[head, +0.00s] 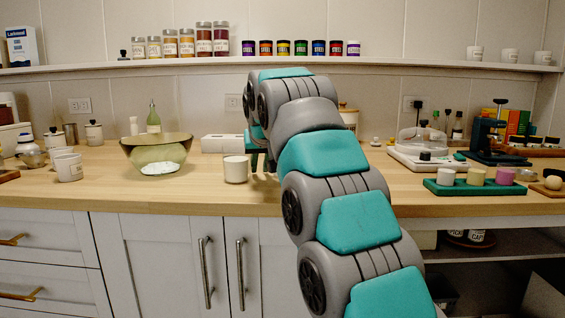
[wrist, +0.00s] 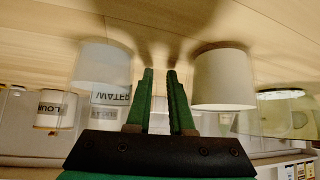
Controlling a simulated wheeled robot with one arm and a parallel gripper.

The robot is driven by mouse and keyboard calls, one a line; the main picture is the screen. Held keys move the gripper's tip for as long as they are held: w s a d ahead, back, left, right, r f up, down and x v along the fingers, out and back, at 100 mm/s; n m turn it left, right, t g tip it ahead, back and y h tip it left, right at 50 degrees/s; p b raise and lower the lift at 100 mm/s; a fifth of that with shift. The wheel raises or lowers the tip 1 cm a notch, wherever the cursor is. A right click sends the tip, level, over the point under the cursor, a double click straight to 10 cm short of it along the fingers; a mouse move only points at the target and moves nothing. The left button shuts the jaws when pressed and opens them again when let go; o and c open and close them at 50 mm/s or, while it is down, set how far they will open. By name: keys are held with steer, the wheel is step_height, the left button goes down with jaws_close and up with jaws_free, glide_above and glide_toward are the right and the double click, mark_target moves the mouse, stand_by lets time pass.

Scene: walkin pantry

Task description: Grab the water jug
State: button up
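In the wrist view, which is upside down, a pale, partly see-through container with a WATER label (wrist: 110,95) stands left of my fingers. I take it for the water jug. In the head view I cannot make it out; my arm may hide it. My gripper (wrist: 160,72) has two green fingers with a narrow gap between them and nothing in it. It points down the space between the water container and a white cup (wrist: 223,80). In the head view my gripper (head: 262,160) is partly hidden by my arm, close to the right of that cup (head: 236,169).
A jar marked FLOUR (wrist: 54,108) stands beyond the water container. A greenish glass bowl (head: 157,155) is left of the cup on the wooden counter (head: 205,195). A green tray (head: 475,188) with small cups and a white scale (head: 428,158) are to the right.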

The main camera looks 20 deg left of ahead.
steer(key=shift+c, duration=0.3)
jaws_close()
stand_by(1.1)
